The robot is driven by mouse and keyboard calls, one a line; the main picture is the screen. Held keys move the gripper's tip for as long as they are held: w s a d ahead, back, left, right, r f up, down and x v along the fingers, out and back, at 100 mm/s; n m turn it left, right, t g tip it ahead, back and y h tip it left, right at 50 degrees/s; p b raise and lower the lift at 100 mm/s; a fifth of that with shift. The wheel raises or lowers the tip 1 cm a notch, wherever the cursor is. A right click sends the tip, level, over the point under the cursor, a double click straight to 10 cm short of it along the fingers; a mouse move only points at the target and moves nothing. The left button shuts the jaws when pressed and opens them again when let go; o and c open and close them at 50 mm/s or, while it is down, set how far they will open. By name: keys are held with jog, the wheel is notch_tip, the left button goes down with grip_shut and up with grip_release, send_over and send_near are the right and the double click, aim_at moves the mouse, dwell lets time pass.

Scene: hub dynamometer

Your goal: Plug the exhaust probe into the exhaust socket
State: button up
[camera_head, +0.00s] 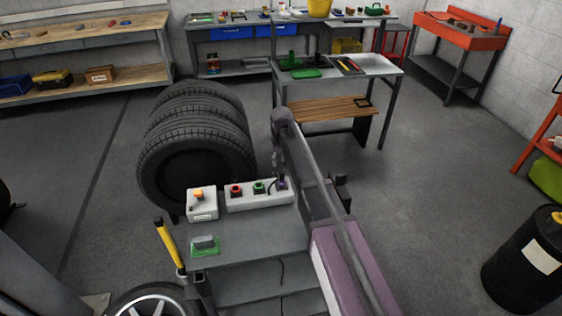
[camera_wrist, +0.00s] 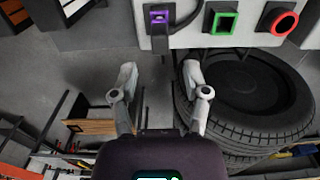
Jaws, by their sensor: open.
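My gripper (camera_wrist: 158,82) is open in the wrist view, with nothing between its two pale fingertips. In line with the gap, beyond the fingertips, a purple-framed fitting (camera_wrist: 158,16) sits on the pale control box (camera_wrist: 185,35). A dark bar (camera_wrist: 161,42) extends from this fitting toward the gap, apart from the fingers. I cannot tell for sure whether this is the exhaust probe or part of the socket. In the head view, the purple fitting (camera_head: 282,184) is at the right end of the box (camera_head: 250,202). My gripper's fingers are not clear there.
A box with an orange knob (camera_head: 202,205) and a green-edged holder (camera_head: 205,246) stand on the grey bench (camera_head: 255,245). Stacked tyres (camera_head: 197,140) stand behind.

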aim_at(282, 172)
jog(key=shift+f+b, duration=3.3)
jog(key=shift+f, duration=0.3)
grip_shut()
jog(key=shift+r+p, duration=0.85)
jog(key=shift+r+p, duration=1.95)
